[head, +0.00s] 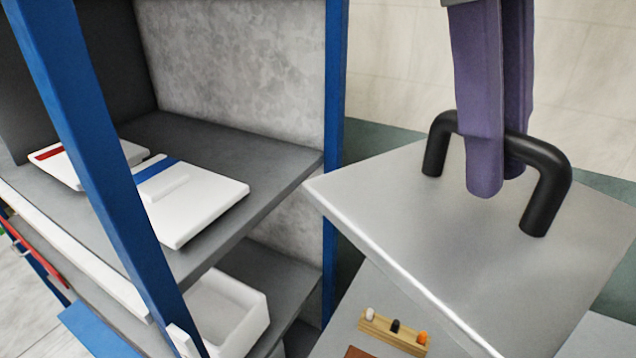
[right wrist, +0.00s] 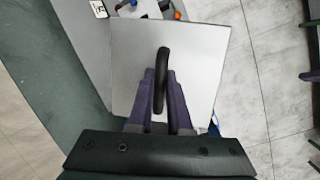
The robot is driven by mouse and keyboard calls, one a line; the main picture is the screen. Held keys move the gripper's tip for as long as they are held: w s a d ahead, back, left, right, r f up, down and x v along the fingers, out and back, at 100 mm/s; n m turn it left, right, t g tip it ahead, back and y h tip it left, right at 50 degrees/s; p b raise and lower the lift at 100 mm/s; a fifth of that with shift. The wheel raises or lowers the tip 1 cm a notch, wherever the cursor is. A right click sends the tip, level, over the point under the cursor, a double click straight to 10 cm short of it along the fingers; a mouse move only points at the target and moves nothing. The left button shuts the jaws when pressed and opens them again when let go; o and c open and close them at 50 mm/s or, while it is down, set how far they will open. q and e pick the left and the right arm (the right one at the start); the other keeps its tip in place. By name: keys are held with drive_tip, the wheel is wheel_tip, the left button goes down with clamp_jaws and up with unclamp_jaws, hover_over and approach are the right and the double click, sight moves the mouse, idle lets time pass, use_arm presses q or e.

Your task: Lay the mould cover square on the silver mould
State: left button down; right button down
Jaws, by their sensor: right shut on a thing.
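The mould cover (head: 420,215) is a flat silver-grey plate with a black arched handle (head: 548,190). My right gripper (head: 497,165) is shut on that handle, with its purple fingers on either side of the bar. The cover hangs in the air in front of the shelf rack and looks tilted in the head view. In the right wrist view the cover (right wrist: 200,80) fills the middle, with the handle (right wrist: 162,62) between the fingers (right wrist: 160,90). I cannot make out the silver mould in either view. My left gripper is not in view.
A rack with blue posts (head: 335,120) stands at left. Its shelf (head: 240,150) holds white panels, one with a blue stripe (head: 190,200); a white bin (head: 225,310) is below. A wooden block with small pegs (head: 393,333) lies under the cover's near edge.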

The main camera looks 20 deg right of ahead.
drive_tip(key=w+d+f+n+t+b, duration=0.1)
drive_tip(key=w+d+f+n+b, duration=0.1)
drive_tip(key=f+n+b, duration=0.6)
drive_tip(key=w+d+f+n+t+b, duration=0.2)
drive_tip(key=w+f+n+b, duration=0.3)
drive_tip(key=f+b, duration=1.8)
drive_tip(key=w+d+f+n+t+y+b, duration=0.1)
drive_tip(key=f+n+b, duration=0.9)
drive_tip(key=f, duration=2)
drive_tip(key=shift+w+d+n+t+b, duration=0.1)
drive_tip(key=shift+w+d+t+b, duration=0.15)
drive_tip(key=shift+w+d+b, duration=0.45)
drive_tip(key=shift+w+d+n+t+b, duration=0.15)
drive_tip(key=shift+w+b, duration=0.3)
drive_tip(key=shift+b, duration=0.7)
drive_tip(key=shift+w+d+n+t+b, duration=0.1)
drive_tip(key=shift+w+d+t+b, duration=0.25)
drive_tip(key=shift+w+b, duration=0.4)
wheel_tip(320, 180, down, 4)
drive_tip(key=shift+s+b, duration=0.15)
drive_tip(key=shift+b, duration=0.45)
drive_tip(key=c, duration=1.3)
unclamp_jaws()
drive_tip(key=shift+f, duration=0.1)
drive_tip(key=o, duration=0.5)
drive_tip(key=shift+c, duration=0.2)
